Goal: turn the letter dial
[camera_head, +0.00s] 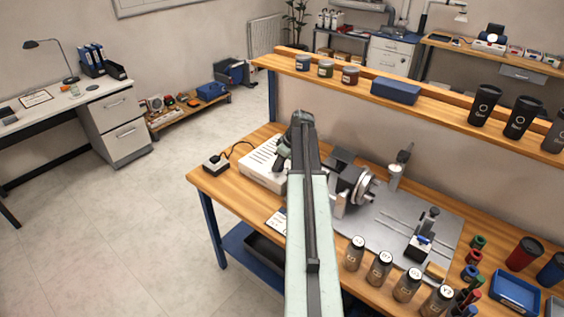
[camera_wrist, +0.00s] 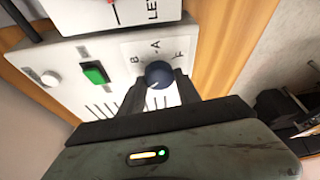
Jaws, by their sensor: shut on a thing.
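The letter dial (camera_wrist: 158,73) is a dark blue-grey round knob on the white face of a control box, seen in the wrist view. The letters B, A and F are printed around its far side. I cannot surely read which letter it points to. My gripper (camera_wrist: 161,82) has its two dark fingers on either side of the knob, shut on it. In the head view the white control box (camera_head: 257,171) stands at the left end of the wooden bench. My gripper (camera_head: 283,157) reaches down over it; the dial is hidden there by my arm.
A green rocker switch (camera_wrist: 94,73) and a white round knob (camera_wrist: 50,78) sit left of the dial on the same face. The marker's grey chuck (camera_head: 355,185) is right of my arm. The floor left is clear.

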